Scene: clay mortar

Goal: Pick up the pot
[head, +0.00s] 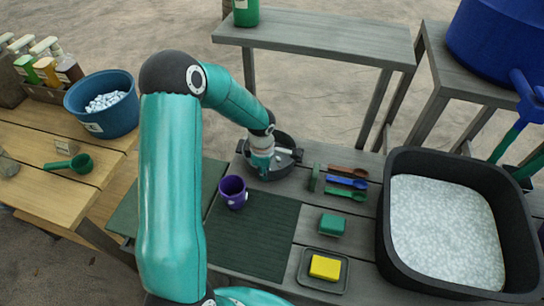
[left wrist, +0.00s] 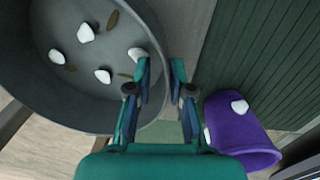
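The pot (head: 291,169), dark grey and round, stands at the back of the grey workbench. In the left wrist view the pot (left wrist: 60,105) fills the upper left, with several white lumps and brown flakes inside. My left gripper (head: 262,172) is at the pot's near-left side. In the left wrist view the left gripper (left wrist: 161,72) is open, one finger over the pot's inside and the other outside, with the rim between them. Contact with the rim cannot be told. My right gripper is not in view.
A purple cup (head: 233,192) stands close by on a dark green ribbed mat (head: 255,235); it also shows in the wrist view (left wrist: 235,130). Colored spoons (head: 346,182), a green block (head: 332,224), a yellow sponge (head: 325,267) and a large black tub (head: 392,215) lie right.

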